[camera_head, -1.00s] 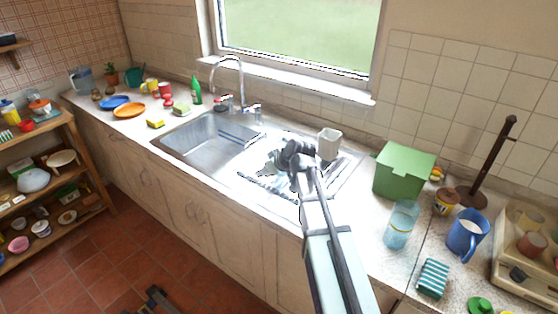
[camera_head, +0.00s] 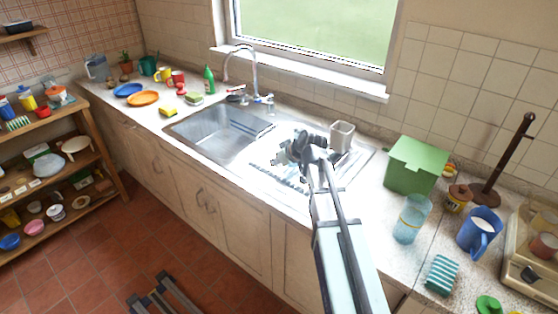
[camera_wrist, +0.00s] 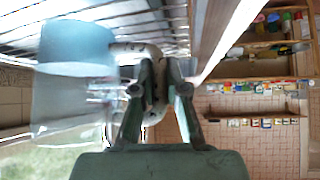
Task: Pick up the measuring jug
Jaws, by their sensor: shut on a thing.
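The measuring jug (camera_wrist: 75,85) is a see-through, pale blue vessel lying sideways in the picture at the left of the wrist view. My gripper (camera_wrist: 157,85) is shut on its pale handle, with a finger on each side. In the head view my gripper (camera_head: 308,142) is over the draining board beside the sink, and the jug (camera_head: 283,158) is mostly hidden behind it. I cannot tell how far the jug is above the board.
A pale square cup (camera_head: 341,136) stands close to the right of my gripper. A green box (camera_head: 415,165), a clear tumbler (camera_head: 411,220) and a blue mug (camera_head: 479,232) stand further right. The sink basin (camera_head: 215,135) is empty. A wooden shelf unit (camera_head: 100,155) stands at left.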

